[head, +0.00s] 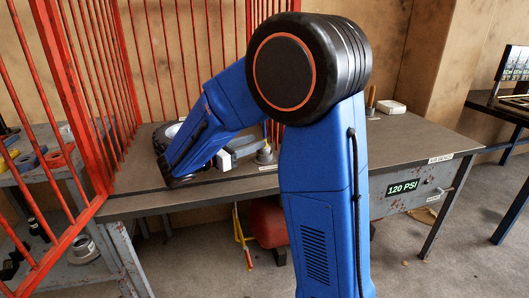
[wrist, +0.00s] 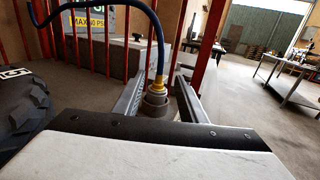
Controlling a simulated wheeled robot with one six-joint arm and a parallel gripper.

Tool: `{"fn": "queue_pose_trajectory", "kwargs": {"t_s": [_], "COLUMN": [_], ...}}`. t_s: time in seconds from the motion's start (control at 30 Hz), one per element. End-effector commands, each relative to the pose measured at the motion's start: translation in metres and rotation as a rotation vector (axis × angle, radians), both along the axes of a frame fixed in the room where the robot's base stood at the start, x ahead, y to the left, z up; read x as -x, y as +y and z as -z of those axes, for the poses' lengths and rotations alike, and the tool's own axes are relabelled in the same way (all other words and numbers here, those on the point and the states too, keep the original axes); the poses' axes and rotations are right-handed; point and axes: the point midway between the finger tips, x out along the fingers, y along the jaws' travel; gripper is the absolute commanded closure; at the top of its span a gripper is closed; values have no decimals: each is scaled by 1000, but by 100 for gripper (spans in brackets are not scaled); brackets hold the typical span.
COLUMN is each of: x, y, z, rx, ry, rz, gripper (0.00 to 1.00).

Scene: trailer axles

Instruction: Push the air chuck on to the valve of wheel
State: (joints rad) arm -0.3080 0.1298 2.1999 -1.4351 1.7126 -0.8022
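The air chuck (wrist: 158,84), a brass-yellow fitting on a blue hose (wrist: 140,10), stands upright in a grey round holder (wrist: 155,104) in the wrist view. My gripper (wrist: 159,92) is open, with one grey finger on each side of the chuck and holder and a gap visible at each side. In the head view my gripper (head: 240,149) is low over the bench beside the grey holder (head: 265,156). The wheel's black tyre (wrist: 22,105) lies at the left of the wrist view. In the head view the wheel (head: 162,135) is partly behind my arm. Its valve is not visible.
Red cage bars (head: 120,80) stand left and behind the bench (head: 420,140). The bench display (head: 403,187) reads 120 PSI. A sign (wrist: 90,20) with "MAX" and "PSI" hangs behind the bars. A white box (head: 391,106) sits back right; bench room there is mostly clear.

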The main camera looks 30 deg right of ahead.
Motion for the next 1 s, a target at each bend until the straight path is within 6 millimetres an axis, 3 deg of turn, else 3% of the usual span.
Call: {"fn": "queue_pose_trajectory", "kwargs": {"t_s": [0.17, 0.53, 0.9, 1.0], "x": [-1, -6, -7, -7], "y": [-7, -49, -55, -55], "z": [0, 4, 4, 4], "rx": [1, 0, 0, 0], "ry": [0, 0, 0, 0], "rz": [0, 2, -1, -1], "gripper": [62, 62, 62, 86]}}
